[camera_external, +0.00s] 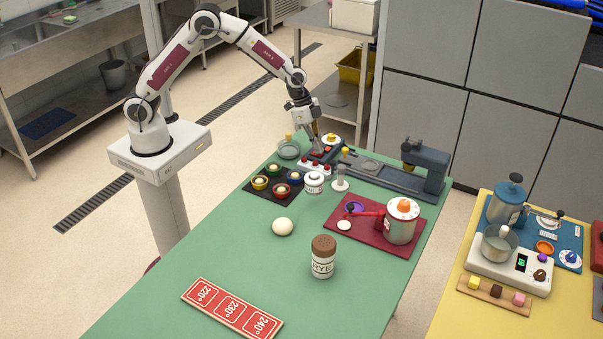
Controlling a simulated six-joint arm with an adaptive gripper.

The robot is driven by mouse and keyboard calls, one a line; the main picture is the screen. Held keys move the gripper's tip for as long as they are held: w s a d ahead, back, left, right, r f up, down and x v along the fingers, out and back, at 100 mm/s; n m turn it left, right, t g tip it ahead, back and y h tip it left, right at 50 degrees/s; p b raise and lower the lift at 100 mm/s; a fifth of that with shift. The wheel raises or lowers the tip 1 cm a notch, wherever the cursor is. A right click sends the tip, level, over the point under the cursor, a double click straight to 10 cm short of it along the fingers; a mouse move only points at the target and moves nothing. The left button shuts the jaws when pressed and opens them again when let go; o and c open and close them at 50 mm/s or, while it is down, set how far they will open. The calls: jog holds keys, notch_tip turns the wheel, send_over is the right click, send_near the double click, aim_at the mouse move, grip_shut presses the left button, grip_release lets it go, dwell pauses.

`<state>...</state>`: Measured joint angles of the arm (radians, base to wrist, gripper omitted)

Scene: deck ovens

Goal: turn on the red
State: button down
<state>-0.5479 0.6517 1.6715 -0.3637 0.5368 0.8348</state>
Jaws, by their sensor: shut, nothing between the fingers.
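My gripper (318,146) is shut and empty, pointing down at the far end of the green table. It is over or beside a small dark and white control unit (315,166) with red parts on top. The gripper partly hides this unit, and I cannot tell whether they touch. The unit's red parts are too small to read as on or off. Other red things are a red-rimmed bowl (281,190) on a dark mat, a dark red mat (375,240) under a lidded pot, and a red plate (232,308) marked 220°, 230° and 240°.
A RYE jar (323,258), a white ball (282,226) and a small white jar (314,183) stand on the green table (170,270). A grey rail-like device (400,172) lies at the back right. A yellow table (460,315) with more equipment is at right.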

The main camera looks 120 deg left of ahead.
jog(key=shift+w+f, duration=0.15)
jog(key=shift+f, duration=0.05)
jog(key=shift+s, duration=0.8)
dwell(0.4)
jog(key=v, duration=1.4)
dwell(0.4)
jog(key=shift+w+r, duration=0.3)
jog(key=shift+w, duration=0.3)
